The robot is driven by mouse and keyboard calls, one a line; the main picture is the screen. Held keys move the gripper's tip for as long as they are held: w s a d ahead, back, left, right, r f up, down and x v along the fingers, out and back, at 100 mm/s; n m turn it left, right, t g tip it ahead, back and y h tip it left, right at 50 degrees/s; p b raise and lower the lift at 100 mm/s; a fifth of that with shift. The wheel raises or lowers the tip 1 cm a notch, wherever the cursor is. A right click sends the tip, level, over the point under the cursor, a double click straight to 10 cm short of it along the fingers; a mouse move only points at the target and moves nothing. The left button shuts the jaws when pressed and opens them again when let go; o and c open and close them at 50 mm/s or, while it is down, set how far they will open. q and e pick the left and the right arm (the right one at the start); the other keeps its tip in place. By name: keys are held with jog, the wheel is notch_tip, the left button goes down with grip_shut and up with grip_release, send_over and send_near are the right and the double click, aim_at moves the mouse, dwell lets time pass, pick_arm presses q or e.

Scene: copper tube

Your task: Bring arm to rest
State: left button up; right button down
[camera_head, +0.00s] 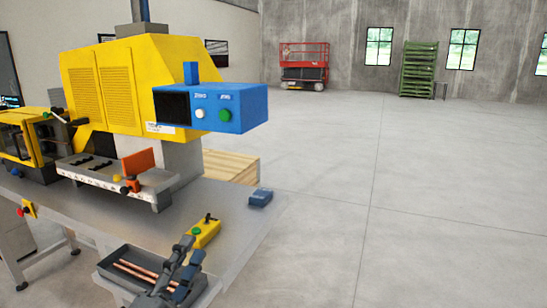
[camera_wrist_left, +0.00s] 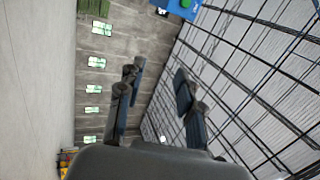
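My left gripper (camera_head: 190,250) is at the bottom of the head view, in front of the right part of a grey tray (camera_head: 107,272) in the picture. Its height over the tray is hard to judge. The left wrist view shows its two dark fingers (camera_wrist_left: 159,88) apart with nothing between them. That view faces the far wall and ceiling. Several copper tubes (camera_head: 140,272) lie in the tray, partly hidden by the gripper. My right gripper is in neither view.
A yellow machine (camera_head: 125,85) with a blue control box (camera_head: 235,108) stands on the grey table (camera_head: 235,222). A yellow button box (camera_head: 204,233) is just beyond the gripper. A small blue block (camera_head: 260,197) sits near the table's right edge. Open floor lies to the right.

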pick_arm(q)
jog(key=s+a+f+n+g+y, duration=0.2)
jog(key=s+f+n+g+y, duration=0.1)
jog(key=f+n, duration=0.3)
jog(key=s+a+f+n+g+y, duration=0.2)
jog(key=a+f+n+g, duration=0.1)
jog(key=f, duration=0.6)
jog(key=s+a+f+n+g+y, duration=0.2)
jog(key=s+f+n+g+y, duration=0.1)
jog(key=f+n, duration=0.3)
jog(key=s+d+f+n+g+h, duration=0.15)
jog(key=s+f+n+g, duration=0.25)
jog(key=s+f+g, duration=0.7)
jog(key=s+f+t, duration=0.1)
jog(key=s+f, duration=0.2)
jog(key=f, duration=1)
jog(key=s+f, duration=0.4)
jog(key=f, duration=0.9)
jog(key=s+a+f+g, duration=0.1)
jog(key=s+a+f, duration=0.2)
jog(key=s+f, duration=1.4)
jog(key=shift+f+m+y, duration=0.3)
jog(key=shift+f+y, duration=0.05)
jog(key=shift+f, duration=0.1)
